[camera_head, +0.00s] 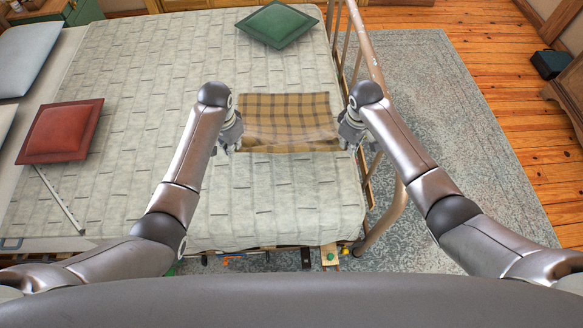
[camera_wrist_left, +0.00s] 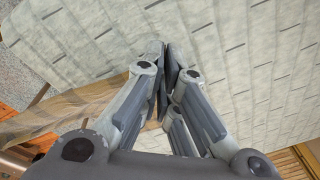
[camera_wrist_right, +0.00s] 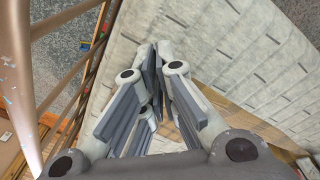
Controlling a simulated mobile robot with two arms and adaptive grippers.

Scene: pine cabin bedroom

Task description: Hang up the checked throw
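The checked throw (camera_head: 287,115), mustard-brown with dark lines, is spread between my two grippers over the bed, with a sagging crease across its middle. My left gripper (camera_head: 236,136) is at its left edge, and my right gripper (camera_head: 347,136) is at its right edge. In the left wrist view the fingers (camera_wrist_left: 164,58) are closed together with the throw (camera_wrist_left: 85,108) running off to the left. In the right wrist view the fingers (camera_wrist_right: 152,58) are also closed, with the throw (camera_wrist_right: 245,122) to their right. The cloth between the fingertips is largely hidden.
A metal bed-end rail (camera_head: 369,45) stands just right of my right gripper, also close in the right wrist view (camera_wrist_right: 18,80). The bed (camera_head: 150,70) has a pale quilt, a green cushion (camera_head: 277,24) and a red cushion (camera_head: 60,130). A grey rug (camera_head: 440,90) lies beyond the rail.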

